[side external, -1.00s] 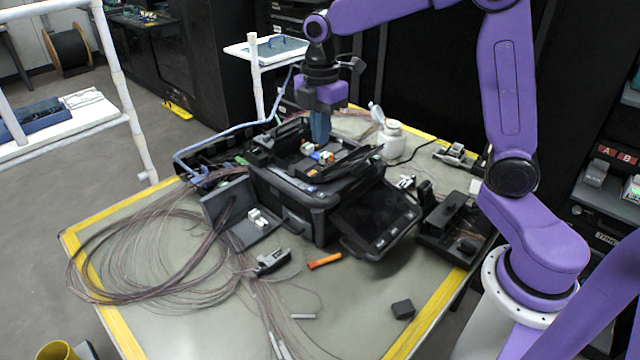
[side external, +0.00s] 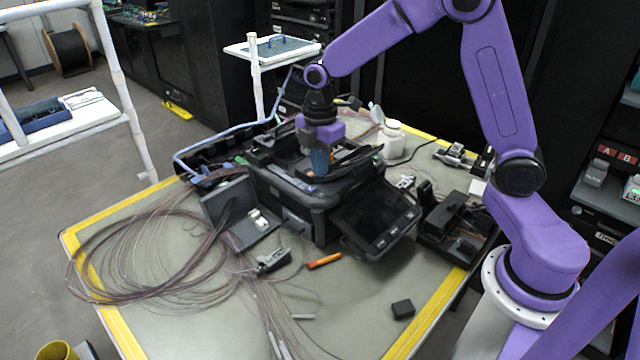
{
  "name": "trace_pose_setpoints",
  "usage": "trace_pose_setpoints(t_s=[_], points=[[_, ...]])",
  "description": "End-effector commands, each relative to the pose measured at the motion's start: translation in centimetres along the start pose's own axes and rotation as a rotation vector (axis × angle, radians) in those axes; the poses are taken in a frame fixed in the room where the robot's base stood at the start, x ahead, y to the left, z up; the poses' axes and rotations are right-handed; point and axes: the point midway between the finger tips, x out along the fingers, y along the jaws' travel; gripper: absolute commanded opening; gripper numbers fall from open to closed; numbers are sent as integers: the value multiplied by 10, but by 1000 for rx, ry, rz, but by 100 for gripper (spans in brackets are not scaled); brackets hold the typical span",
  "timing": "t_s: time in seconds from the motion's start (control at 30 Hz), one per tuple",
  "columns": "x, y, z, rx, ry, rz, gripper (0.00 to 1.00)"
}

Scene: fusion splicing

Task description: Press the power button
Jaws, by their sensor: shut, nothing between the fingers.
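The black fusion splicer (side external: 300,208) stands on the table with its tilted screen panel (side external: 378,217) facing the front right. My gripper (side external: 320,168) is shut and empty, with its blue fingertips pointing down over the top of the splicer, just behind the screen's upper left corner. The fingertips look very close to the splicer's top; I cannot tell whether they touch it. I cannot make out the power button; it is too small or hidden by my gripper.
Coiled fibres (side external: 150,245) spread over the table's left side. An orange tool (side external: 324,261), a grey clamp-like tool (side external: 272,261) and a small black block (side external: 403,309) lie in front. A white bottle (side external: 391,140) stands behind. A black device (side external: 455,225) sits at right.

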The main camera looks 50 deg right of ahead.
Motion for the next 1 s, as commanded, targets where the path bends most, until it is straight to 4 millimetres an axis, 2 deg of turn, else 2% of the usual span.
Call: trace_pose_setpoints(t_s=[0.1, 0.33, 0.5, 0.87, 1.0], points=[[23, -1, 1, 0, -2, -5, 0], [50, 0, 0, 0, -1, -1, 0], [57, 0, 0, 1, 0, 1, 0], [58, 0, 0, 0, 0, 1, 0], [67, 0, 0, 0, -1, -2, 0]])
